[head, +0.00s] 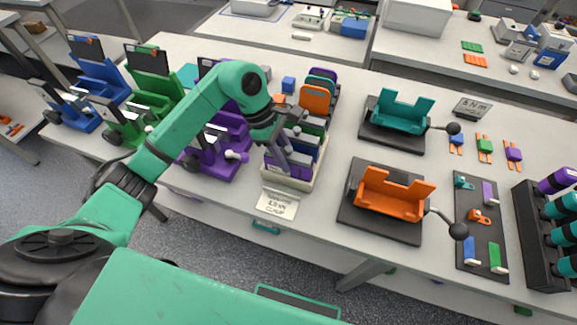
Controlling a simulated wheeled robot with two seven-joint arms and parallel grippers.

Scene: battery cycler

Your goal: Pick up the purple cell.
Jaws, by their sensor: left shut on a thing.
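The purple cell (300,170) stands in the front of a beige rack (288,183) near the middle of the bench. My left gripper (284,163) reaches down over the rack from the left and is shut on the purple cell. The fingers hide part of the cell, and I cannot tell whether it has lifted off the rack floor. A blue cell (304,144) and a green cell stand behind it in the same rack. My right gripper is not in view.
Purple (218,145), green and blue machines stand left of the rack. Behind it is another rack with an orange cell (316,98). To the right are a teal fixture (400,112) and an orange fixture (393,196). A paper label (277,204) lies in front.

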